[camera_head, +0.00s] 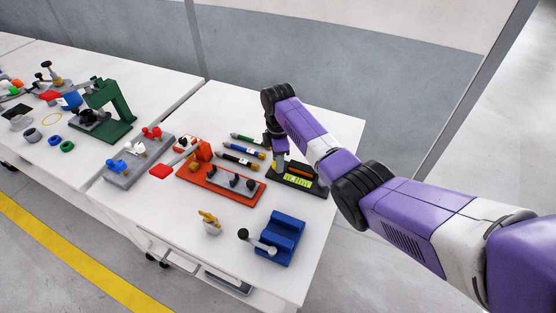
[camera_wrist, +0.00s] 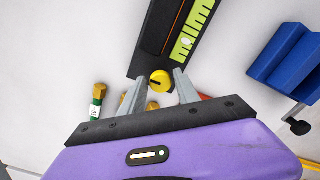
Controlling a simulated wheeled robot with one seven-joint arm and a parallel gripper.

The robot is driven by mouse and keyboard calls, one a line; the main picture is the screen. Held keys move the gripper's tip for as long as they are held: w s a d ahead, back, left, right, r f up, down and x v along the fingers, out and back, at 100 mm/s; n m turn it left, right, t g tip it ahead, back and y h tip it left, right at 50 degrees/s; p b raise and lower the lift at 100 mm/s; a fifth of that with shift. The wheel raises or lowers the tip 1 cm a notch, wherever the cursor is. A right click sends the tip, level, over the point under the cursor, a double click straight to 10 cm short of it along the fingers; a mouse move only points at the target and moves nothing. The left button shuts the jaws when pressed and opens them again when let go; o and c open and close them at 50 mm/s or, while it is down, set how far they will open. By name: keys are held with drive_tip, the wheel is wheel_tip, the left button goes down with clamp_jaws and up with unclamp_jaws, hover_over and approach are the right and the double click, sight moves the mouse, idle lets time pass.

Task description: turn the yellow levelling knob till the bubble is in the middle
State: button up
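The black level (camera_head: 318,188) lies on the white table near its back right part. My gripper (camera_wrist: 157,80) is open, one finger to each side of the knob, with visible gaps between the fingers and the knob. In the head view my gripper (camera_head: 277,159) points down over the level's left end.
A blue block (camera_head: 281,238) stands near the table's front right, beside a dark ball-ended lever (camera_head: 243,234). The table's right margin is clear.

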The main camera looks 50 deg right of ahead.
clamp_jaws()
drive_tip(key=shift+m, duration=0.4)
drive_tip(key=shift+a+r+m+p, duration=0.1)
drive_tip(key=shift+m+p, duration=0.6)
drive_tip(key=shift+m, duration=0.2)
drive_tip(key=m+p, duration=0.1)
drive_tip(key=m, duration=0.3)
drive_tip(key=shift+s+m+p, duration=0.1)
drive_tip(key=shift+m+p, duration=0.2)
drive_tip(key=m, duration=0.4)
drive_tip(key=shift+a+p, duration=0.15)
drive_tip(key=shift+p, duration=0.25)
drive_tip(key=shift+m, duration=1.7)
